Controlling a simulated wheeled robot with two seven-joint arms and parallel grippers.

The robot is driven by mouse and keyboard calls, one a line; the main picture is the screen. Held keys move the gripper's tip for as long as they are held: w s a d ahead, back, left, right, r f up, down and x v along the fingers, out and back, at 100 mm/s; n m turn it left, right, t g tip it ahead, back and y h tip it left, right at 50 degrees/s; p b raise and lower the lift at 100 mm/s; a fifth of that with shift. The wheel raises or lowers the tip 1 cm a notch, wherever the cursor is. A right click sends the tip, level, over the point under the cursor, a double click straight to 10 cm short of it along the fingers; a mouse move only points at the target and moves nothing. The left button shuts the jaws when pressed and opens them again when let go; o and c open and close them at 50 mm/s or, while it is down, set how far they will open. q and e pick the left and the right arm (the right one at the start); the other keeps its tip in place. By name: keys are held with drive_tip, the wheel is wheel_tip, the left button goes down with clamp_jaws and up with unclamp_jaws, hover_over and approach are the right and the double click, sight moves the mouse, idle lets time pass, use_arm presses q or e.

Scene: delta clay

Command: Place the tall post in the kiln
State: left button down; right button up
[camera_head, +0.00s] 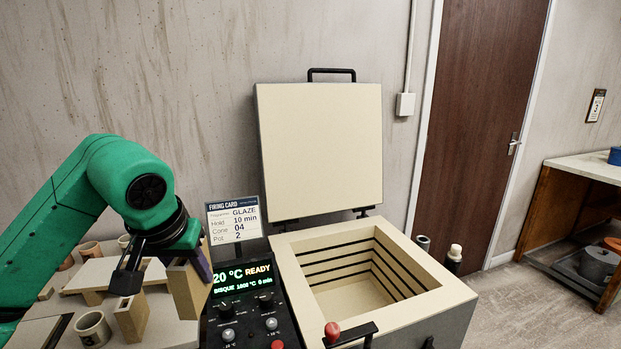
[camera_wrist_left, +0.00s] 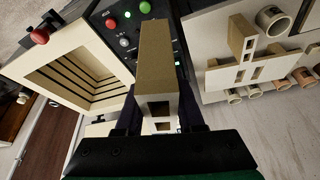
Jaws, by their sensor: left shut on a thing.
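My left gripper (camera_head: 166,268) is shut on a tall tan post (camera_head: 187,290), a hollow rectangular block. It holds the post above the table, left of the control panel. In the left wrist view the post (camera_wrist_left: 154,50) sticks out from between the fingers of the gripper (camera_wrist_left: 160,108), its hollow end toward the camera. The kiln (camera_head: 447,297) stands to the right with its lid (camera_head: 320,148) raised. Its grooved chamber looks empty where I can see in. The kiln opening (camera_wrist_left: 62,40) also shows at the left of the wrist view. My right gripper is not visible.
The control panel (camera_head: 240,310) and a firing card (camera_head: 234,220) stand between the post and the kiln. On the table, another tan block (camera_head: 132,316), a mug (camera_head: 92,328) and pale shelf pieces sit at left. A red knob (camera_head: 332,331) and black handle are at the kiln's front.

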use_arm(q)
drive_tip(key=d+m+h, duration=0.1)
drive_tip(key=d+m, duration=0.1)
drive_tip(key=d, duration=0.7)
drive_tip(key=s+d+f, duration=0.2)
drive_tip(key=d+f, duration=0.1)
drive_tip(key=f, duration=0.4)
drive_tip(key=s+d+f, duration=0.1)
drive_tip(key=d+f, duration=0.2)
drive_tip(key=f, duration=0.4)
drive_tip(key=s+d+f+m, duration=0.1)
drive_tip(key=s+d+f, duration=0.6)
drive_tip(key=s, duration=0.2)
drive_tip(key=w+a+f+n, duration=0.1)
drive_tip(key=a+f, duration=0.2)
drive_tip(key=a, duration=0.7)
drive_tip(key=w+a+f+n, duration=0.2)
drive_tip(key=a+f, duration=0.1)
drive_tip(key=a, duration=0.7)
drive_tip(key=shift+y, duration=0.4)
drive_tip(key=r+p, duration=0.4)
drive_tip(key=shift+s+d, duration=0.3)
drive_tip(key=shift+s, duration=0.05)
drive_tip(key=shift+w, duration=0.2)
drive_tip(key=shift+s+a, duration=0.1)
